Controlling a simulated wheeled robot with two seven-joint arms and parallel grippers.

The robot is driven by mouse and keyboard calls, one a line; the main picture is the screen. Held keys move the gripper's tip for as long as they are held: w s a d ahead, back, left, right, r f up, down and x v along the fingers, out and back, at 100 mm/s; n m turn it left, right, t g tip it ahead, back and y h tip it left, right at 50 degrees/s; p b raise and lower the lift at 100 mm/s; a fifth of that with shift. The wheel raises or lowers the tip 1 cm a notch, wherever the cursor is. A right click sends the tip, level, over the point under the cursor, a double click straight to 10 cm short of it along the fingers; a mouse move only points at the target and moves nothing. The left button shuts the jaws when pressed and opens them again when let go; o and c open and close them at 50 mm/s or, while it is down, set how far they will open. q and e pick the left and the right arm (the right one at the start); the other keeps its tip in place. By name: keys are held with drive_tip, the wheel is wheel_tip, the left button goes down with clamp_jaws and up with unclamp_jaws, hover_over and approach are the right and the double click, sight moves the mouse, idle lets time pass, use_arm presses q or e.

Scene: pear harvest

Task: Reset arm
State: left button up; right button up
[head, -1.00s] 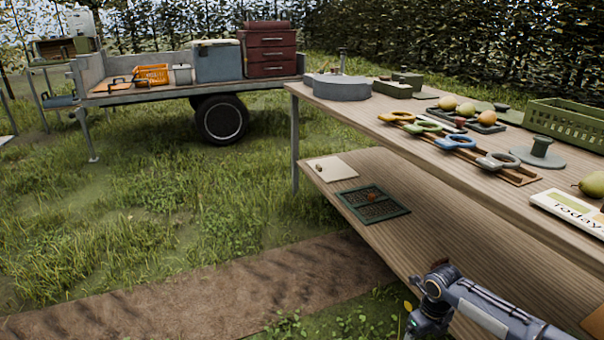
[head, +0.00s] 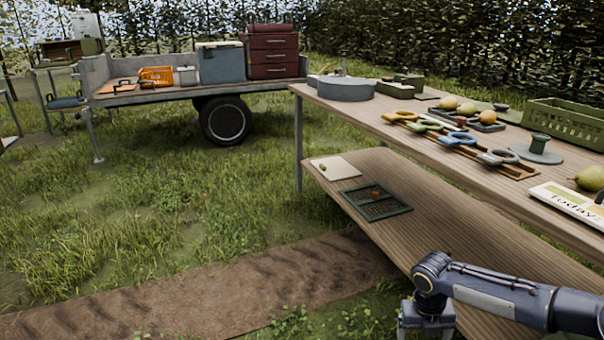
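My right arm (head: 500,290) comes in from the lower right, in front of the table's lower shelf (head: 440,235). Its wrist bends downward, and the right gripper (head: 427,322) points down at the bottom edge of the picture. The fingertips are cut off, so I cannot see whether it is open or shut, or whether it holds anything. My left arm and gripper are not in view.
The wooden table (head: 450,170) bears ring-handled tools (head: 455,141), pears (head: 590,178), a green crate (head: 567,124) and a "Today" sign (head: 570,202). A green-framed screen (head: 376,202) lies on the shelf. A trailer (head: 140,97) stands behind; the grass (head: 180,210) at left is open.

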drive_tip(key=s+a+r+n+t+y, duration=0.35)
drive_tip(key=s+r+n, duration=0.65)
drive_tip(key=n, duration=0.8)
drive_tip(key=s+a+r+n+t+y, duration=0.25)
drive_tip(key=s+a+r+n, duration=0.3)
drive_tip(key=s+n, duration=1.1)
wheel_tip(320, 180, up, 36)
drive_tip(key=w+d+n+p, duration=0.1)
drive_tip(key=w+p, duration=0.1)
drive_tip(key=p, duration=3.3)
drive_tip(key=shift+f+h, duration=0.25)
drive_tip(key=shift+h, duration=0.15)
